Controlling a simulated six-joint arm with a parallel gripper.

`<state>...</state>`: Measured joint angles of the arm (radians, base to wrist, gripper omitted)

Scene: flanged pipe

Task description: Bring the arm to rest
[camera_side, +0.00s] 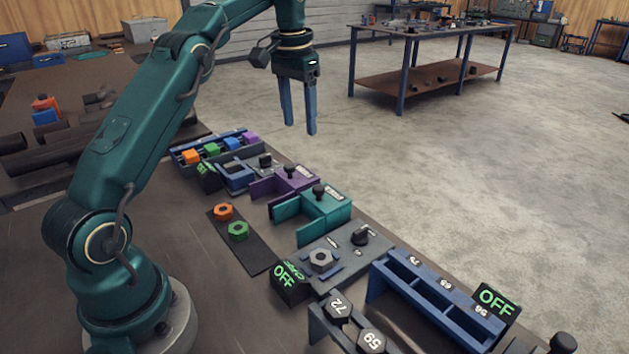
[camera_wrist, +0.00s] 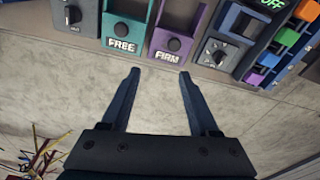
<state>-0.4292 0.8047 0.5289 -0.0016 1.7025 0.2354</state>
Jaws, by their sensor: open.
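My gripper (camera_side: 299,130) hangs pointing down in the side view, raised above and beyond the far edge of the workbench. Its two blue fingers are apart with nothing between them. In the wrist view my gripper (camera_wrist: 160,75) also shows open and empty, with bare concrete floor between the fingers. The fingertips appear clear of the bench fixtures.
Along the bench edge stand a purple fixture (camera_side: 285,183), a teal fixture (camera_side: 318,215), a grey dial plate (camera_side: 345,252) and a blue rack (camera_side: 430,296). Orange (camera_side: 223,211) and green (camera_side: 238,231) nuts lie on a dark strip. Open floor (camera_side: 450,170) lies beyond.

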